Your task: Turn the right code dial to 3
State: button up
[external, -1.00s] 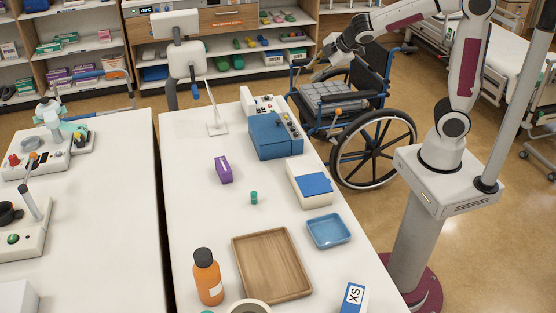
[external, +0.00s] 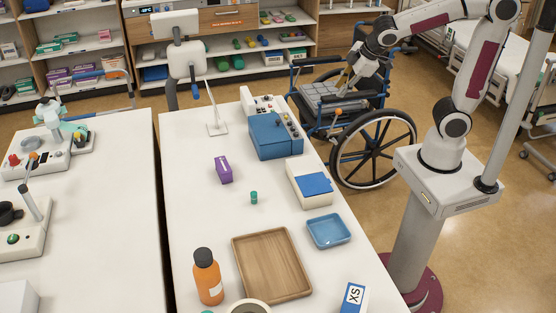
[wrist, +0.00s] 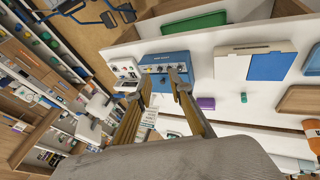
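A blue box (external: 268,138) stands near the right edge of the white table, with several small knobs on its right-hand panel. In the wrist view the blue box (wrist: 160,60) shows its dark knobs just beyond my fingertips. I cannot tell which knob is the right code dial, and its number is too small to read. My gripper (external: 346,84) is off the table's right side, above the wheelchair, apart from the box. In the wrist view its two fingers (wrist: 158,78) are spread with nothing between them.
A white control panel (external: 262,103) stands behind the box, and a white case with a blue patch (external: 312,186) in front. A purple box (external: 223,170), blue tray (external: 328,231), wooden tray (external: 238,250) and orange bottle (external: 207,275) share the table. A wheelchair (external: 372,150) stands beside it.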

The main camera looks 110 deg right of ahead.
jog(key=s+a+f+m+y, duration=0.1)
jog(key=s+a, duration=0.3)
jog(key=a, duration=0.5)
jog(key=shift+s+y, duration=0.15)
jog(key=shift+y, duration=0.45)
jog(key=shift+f, duration=0.1)
